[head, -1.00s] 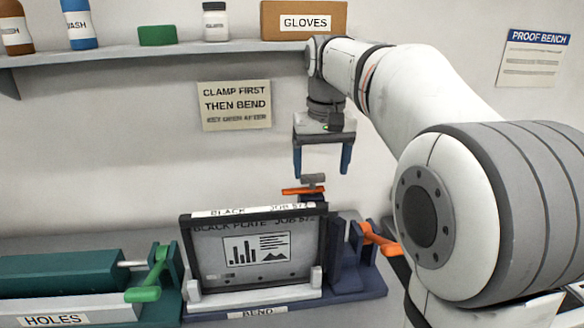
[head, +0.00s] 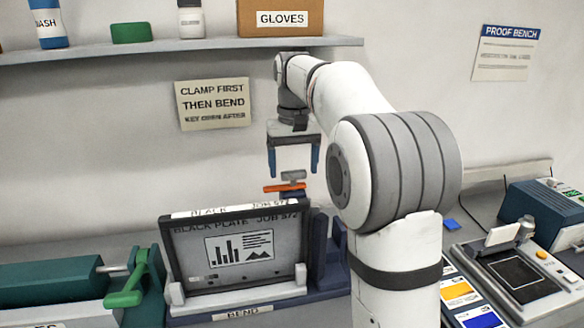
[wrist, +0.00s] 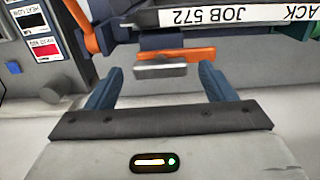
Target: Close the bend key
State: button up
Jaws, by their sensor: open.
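The bend key is seen as an orange bar (head: 284,187) with a grey grip (head: 294,176), behind the black plate's frame on the bend unit (head: 320,286). In the wrist view the grey grip (wrist: 160,71) appears between my fingertips, with the orange bar (wrist: 186,55) just beyond it. My gripper (head: 293,174) is open, its blue fingers pointing down over the key. I see no clear contact; the exact gap is hard to tell. The framed black plate (head: 238,250) stands upright at the front of the bend unit.
An orange side lever (wrist: 84,28) shows in the wrist view; my arm hides it in the head view. The green holes unit (head: 60,280) stands left. A shelf (head: 180,48) runs above. A device with a dark screen (head: 515,272) is at right.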

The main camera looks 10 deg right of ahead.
jog(key=shift+f, duration=0.35)
jog(key=shift+c, duration=0.6)
jog(key=shift+a, duration=0.1)
jog(key=c, duration=1.3)
